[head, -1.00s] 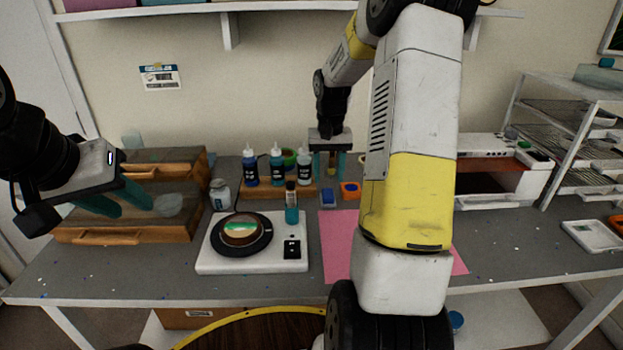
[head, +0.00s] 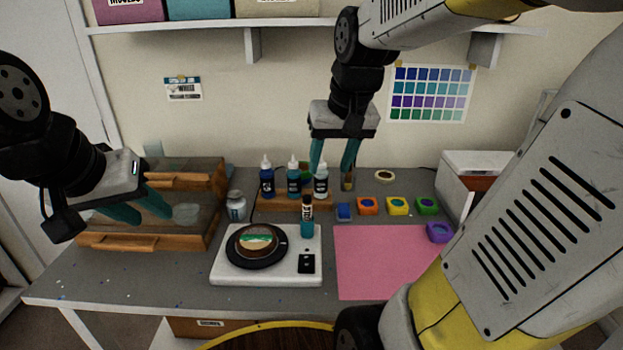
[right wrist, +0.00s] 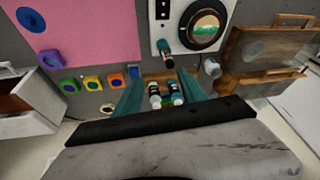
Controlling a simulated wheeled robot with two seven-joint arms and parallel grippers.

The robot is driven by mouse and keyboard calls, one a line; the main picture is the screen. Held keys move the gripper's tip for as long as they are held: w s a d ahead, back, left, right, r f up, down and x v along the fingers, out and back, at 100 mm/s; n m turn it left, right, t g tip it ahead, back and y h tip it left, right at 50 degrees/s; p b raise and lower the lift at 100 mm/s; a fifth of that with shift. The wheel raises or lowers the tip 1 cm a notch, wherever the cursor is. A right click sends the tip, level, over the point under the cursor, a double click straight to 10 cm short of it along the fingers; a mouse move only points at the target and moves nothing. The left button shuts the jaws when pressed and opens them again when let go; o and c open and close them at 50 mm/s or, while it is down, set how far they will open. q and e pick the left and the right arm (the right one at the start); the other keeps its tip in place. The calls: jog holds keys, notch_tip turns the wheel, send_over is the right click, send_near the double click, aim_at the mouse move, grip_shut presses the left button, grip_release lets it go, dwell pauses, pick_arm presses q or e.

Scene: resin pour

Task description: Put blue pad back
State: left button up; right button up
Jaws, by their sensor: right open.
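The blue pad (head: 343,211) sits on the grey table at the left end of a row of pads, just behind the pink sheet (head: 385,262). It also shows in the right wrist view (right wrist: 134,72), beside one finger. My right gripper (head: 333,170) is open and empty, pointing down above the back of the table, higher than the blue pad and apart from it. My left gripper (head: 154,217) is open and empty in front of the wooden drawer boxes (head: 212,215) at the left.
Orange (head: 368,205), yellow (head: 397,205) and green (head: 427,205) pads continue the row. A purple pad (head: 440,232) lies at the sheet's right edge. Dropper bottles (head: 293,180) stand behind the white scale (head: 230,272). A shelf (head: 200,27) hangs above.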

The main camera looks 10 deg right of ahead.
jog(key=s+a+n+t+y, duration=0.1)
jog(key=s+a+t, duration=0.1)
jog(key=s, duration=0.6)
jog(key=shift+s+a, duration=0.4)
jog(key=shift+a, duration=0.4)
